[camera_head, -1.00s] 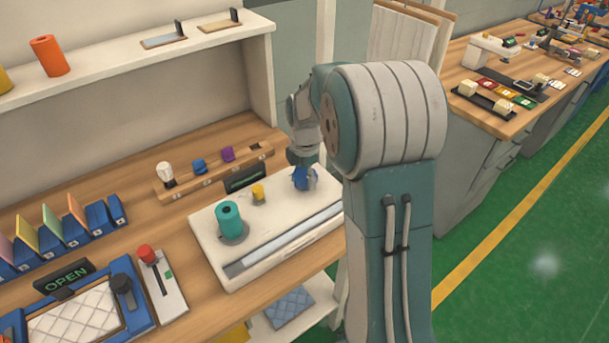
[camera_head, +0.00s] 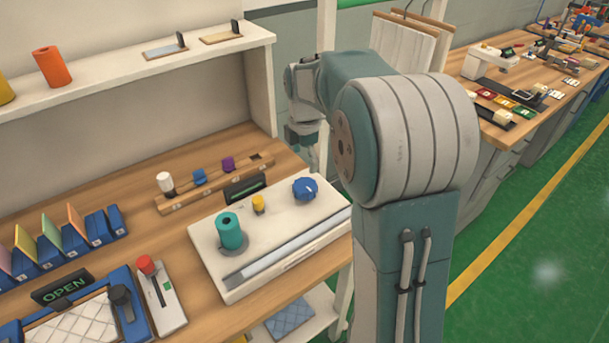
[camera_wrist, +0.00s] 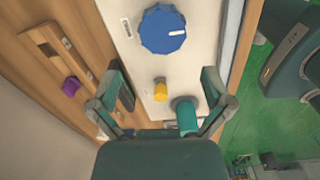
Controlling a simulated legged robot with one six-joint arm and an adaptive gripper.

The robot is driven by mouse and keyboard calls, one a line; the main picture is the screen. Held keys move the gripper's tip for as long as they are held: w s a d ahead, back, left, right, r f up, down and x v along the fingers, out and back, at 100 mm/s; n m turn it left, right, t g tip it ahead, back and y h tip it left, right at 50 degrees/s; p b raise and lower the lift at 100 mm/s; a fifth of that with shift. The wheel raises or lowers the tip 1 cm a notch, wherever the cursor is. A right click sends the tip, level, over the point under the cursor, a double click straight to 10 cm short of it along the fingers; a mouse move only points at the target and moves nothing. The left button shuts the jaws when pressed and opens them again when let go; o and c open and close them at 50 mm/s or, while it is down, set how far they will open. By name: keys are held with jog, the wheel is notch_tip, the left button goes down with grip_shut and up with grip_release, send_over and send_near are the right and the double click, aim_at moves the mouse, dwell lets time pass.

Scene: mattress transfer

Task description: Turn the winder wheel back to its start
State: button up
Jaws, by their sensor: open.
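The winder wheel is a blue ribbed knob (camera_head: 305,188) at the back right of a white machine plate (camera_head: 215,262). It also shows in the wrist view as a blue knob (camera_wrist: 163,29) with a white mark pointing right. A yellow peg (camera_head: 258,203) and a teal spool (camera_head: 230,231) stand on the same plate. My gripper (camera_head: 312,152) is raised behind the wheel, apart from it, and partly hidden by my arm. In the wrist view my gripper (camera_wrist: 158,88) has its fingers spread wide with nothing between them held.
A wooden rack (camera_head: 190,190) with a white, a blue and a purple piece lies behind the plate. A small dark display (camera_head: 245,188) stands at the plate's back edge. A red-knobbed lever unit (camera_head: 160,292) and an OPEN sign (camera_head: 62,287) are at front left. A shelf (camera_head: 120,73) hangs above.

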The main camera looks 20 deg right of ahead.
jog(key=shift+r, duration=1.6)
jog(key=s+a+r+m+t, duration=0.1)
jog(key=s+a+r+m, duration=0.25)
jog(key=s, duration=0.25)
jog(key=s+a+r+m+t, duration=0.2)
jog(key=s+a+m, duration=0.1)
jog(key=s+m, duration=0.25)
jog(key=s+a+f+m+t, duration=0.2)
jog(key=s+a+m, duration=0.1)
jog(key=s+m, duration=0.6)
jog(key=s, duration=0.4)
jog(key=shift+a+m+t, duration=0.3)
jog(key=shift+w, duration=0.1)
jog(key=shift+d, duration=0.1)
